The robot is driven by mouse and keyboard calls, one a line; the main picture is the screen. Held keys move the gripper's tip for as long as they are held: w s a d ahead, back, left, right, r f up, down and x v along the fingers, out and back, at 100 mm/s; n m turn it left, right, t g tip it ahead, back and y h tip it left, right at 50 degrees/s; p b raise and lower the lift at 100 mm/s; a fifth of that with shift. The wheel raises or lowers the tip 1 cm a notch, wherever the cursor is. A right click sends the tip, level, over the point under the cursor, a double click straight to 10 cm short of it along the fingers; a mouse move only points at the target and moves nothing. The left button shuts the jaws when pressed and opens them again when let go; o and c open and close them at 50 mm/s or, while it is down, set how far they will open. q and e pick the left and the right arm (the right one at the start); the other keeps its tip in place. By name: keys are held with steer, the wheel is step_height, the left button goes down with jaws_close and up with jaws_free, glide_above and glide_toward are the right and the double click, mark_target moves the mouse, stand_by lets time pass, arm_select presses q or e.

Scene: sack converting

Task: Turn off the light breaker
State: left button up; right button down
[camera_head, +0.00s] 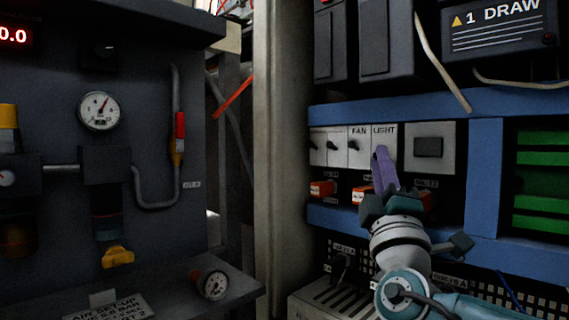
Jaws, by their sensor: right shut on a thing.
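The light breaker (385,132) is a pale plate labelled LIGHT in a row of switches on the blue-framed panel, right of the one labelled FAN. My right gripper (381,155) reaches up from below, with its purple fingers in front of the lower part of the light breaker. They are shut at its toggle, which they hide, so I cannot see the lever's position. My left gripper is out of view.
The fan breaker (358,146) and other black-toggle switches (324,147) sit close on the left. A pale plate with a dark square button (428,147) is on the right. Orange parts (322,188) lie below. A loose pale cable (441,65) hangs above right.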

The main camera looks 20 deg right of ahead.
stand_by(0.3)
steer(key=c, duration=1.2)
jaws_free()
steer(key=shift+c, duration=0.2)
steer(key=shift+o, duration=0.4)
steer(key=shift+d, duration=0.1)
steer(key=p+v, duration=0.2)
steer(key=v, duration=0.8)
steer(key=shift+w+r, duration=0.1)
